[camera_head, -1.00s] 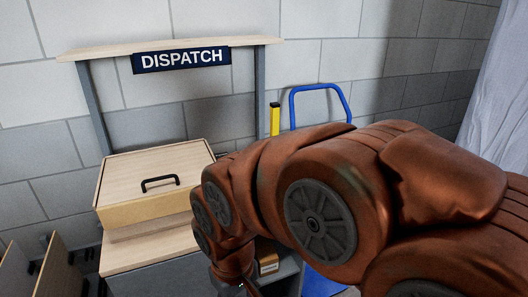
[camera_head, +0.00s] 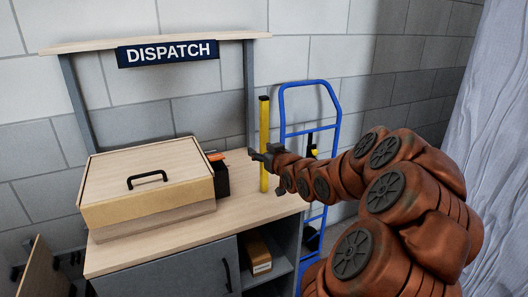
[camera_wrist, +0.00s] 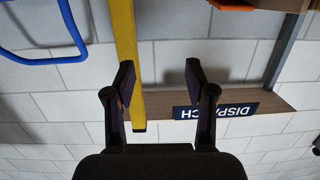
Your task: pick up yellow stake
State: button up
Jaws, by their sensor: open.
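The yellow stake (camera_head: 264,145) is a tall thin upright batten with a dark top end, standing by the right side of the dispatch bench in the head view. My gripper (camera_head: 256,156) is at about the upper-middle height of the stake, its fingers close to it in the picture. In the wrist view the stake (camera_wrist: 126,60) runs down past the left finger, and part of it is hidden behind that finger. My gripper (camera_wrist: 160,82) is open, and the space between its fingertips shows mostly wall. I cannot tell whether a finger touches the stake.
A wooden box with a black handle (camera_head: 147,180) and a small black holder (camera_head: 217,180) with an orange item stand on the bench (camera_head: 250,207). A blue hand truck (camera_head: 331,150) stands against the wall at right. A DISPATCH sign (camera_head: 168,53) hangs above.

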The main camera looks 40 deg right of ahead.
aim_at(266, 136)
jog(key=shift+t+h, duration=0.5)
jog(key=shift+t, duration=0.3)
jog(key=shift+w+d+r+p, duration=0.15)
jog(key=shift+d+r, duration=0.2)
jog(key=shift+d, duration=0.4)
jog(key=shift+w+d+r+p, duration=0.1)
jog(key=shift+w+d+r, duration=0.15)
jog(key=shift+d, duration=0.55)
jog(key=shift+w+d+r+p, duration=0.1)
jog(key=shift+d+r, duration=0.3)
jog(key=shift+d, duration=0.35)
jog(key=shift+f+p+x, duration=0.15)
jog(key=shift+p+x, duration=0.3)
jog(key=shift+x, duration=0.8)
jog(key=shift+f+p+x, duration=0.15)
jog(key=shift+p+x, duration=0.25)
jog(key=shift+x, duration=0.85)
jog(key=shift+d, duration=0.1)
grip_shut()
